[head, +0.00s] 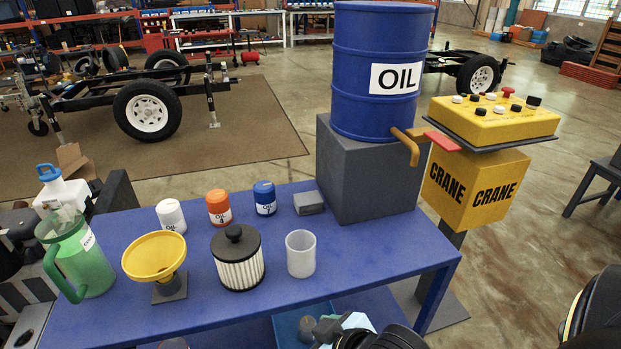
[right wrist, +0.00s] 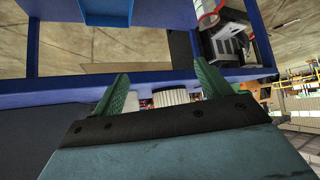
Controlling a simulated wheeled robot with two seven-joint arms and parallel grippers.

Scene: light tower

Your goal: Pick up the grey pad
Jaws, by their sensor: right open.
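The grey pad (head: 308,202) is a small flat grey block. It lies on the blue table (head: 330,255) beside the grey block under the oil drum, to the right of the blue-capped oil bottle. My right gripper (right wrist: 161,84) is open in the right wrist view, with its two green fingers spread. A white ribbed object (right wrist: 169,97) shows between the fingers, partly hidden by the gripper body; I cannot tell if it is touched. The pad cannot be made out in the right wrist view. My left gripper is not in view.
A blue oil drum (head: 380,75) stands on a grey block (head: 370,175). A filter (head: 238,262), a clear cup (head: 300,254), a yellow funnel (head: 154,257), a green jug (head: 82,258) and several small bottles stand around the pad. The yellow crane box (head: 474,185) is at right.

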